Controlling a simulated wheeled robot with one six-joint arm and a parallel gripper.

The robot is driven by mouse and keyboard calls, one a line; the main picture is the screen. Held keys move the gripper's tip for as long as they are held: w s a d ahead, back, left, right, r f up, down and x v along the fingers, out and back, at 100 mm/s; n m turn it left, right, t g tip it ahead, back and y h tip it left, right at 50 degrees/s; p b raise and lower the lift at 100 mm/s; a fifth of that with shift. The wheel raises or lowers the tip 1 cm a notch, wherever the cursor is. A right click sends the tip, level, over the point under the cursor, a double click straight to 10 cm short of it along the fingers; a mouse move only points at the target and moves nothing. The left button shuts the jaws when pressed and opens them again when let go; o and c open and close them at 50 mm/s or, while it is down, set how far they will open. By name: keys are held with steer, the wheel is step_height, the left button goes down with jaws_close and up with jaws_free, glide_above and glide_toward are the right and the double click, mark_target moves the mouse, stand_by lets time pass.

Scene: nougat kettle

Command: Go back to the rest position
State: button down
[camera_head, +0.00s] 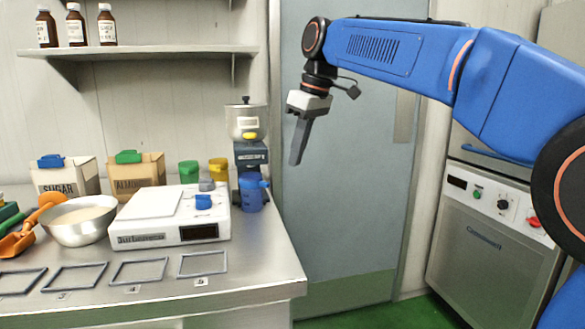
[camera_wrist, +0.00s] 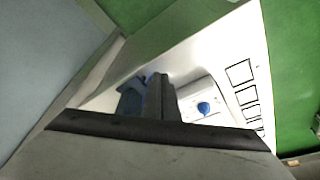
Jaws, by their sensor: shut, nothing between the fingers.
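My gripper (camera_head: 297,158) hangs in the air in front of the grey door, right of the counter's end, pointing down. Its fingers are together with nothing between them. My blue arm reaches in from the right, raised above the counter's height. In the wrist view, my gripper's dark fingers (camera_wrist: 161,98) stick up in the middle, with the counter (camera_wrist: 180,55) beyond them and the green floor around. The gripper touches nothing in view.
The steel counter (camera_head: 255,290) holds a scale (camera_head: 150,238), a metal bowl (camera_head: 80,222), a grinder (camera_head: 250,155), cartons, and several empty square frames. A shelf with brown bottles (camera_head: 76,28) hangs above. A steel appliance (camera_head: 480,250) stands at the right. The grey door (camera_head: 345,220) is behind my gripper.

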steer(key=s+d+f+m+t, duration=0.1)
steer(key=s+d+f+m, duration=0.1)
steer(key=s+d+f, duration=0.35)
steer(key=s+d+f+m+h, duration=0.1)
steer(key=s+d+f+m, duration=0.15)
steer(key=d, duration=0.55)
steer(key=s+d+f+m+t, duration=0.1)
steer(key=s+d+f+m, duration=0.15)
steer(key=s+d, duration=0.3)
steer(key=s+d+f+m+h, duration=0.1)
steer(key=s+d+f+m, duration=0.1)
steer(key=s+d+f, duration=0.4)
steer(key=s+d+f+m+t+h, duration=0.1)
steer(key=s+d+f+m, duration=0.2)
steer(key=s+d+f, duration=0.3)
steer(key=s+f, duration=0.4)
steer(key=f, duration=0.5)
steer(key=shift+s+d+f, duration=0.15)
steer(key=shift+s+f, duration=0.05)
steer(key=shift+s, duration=0.05)
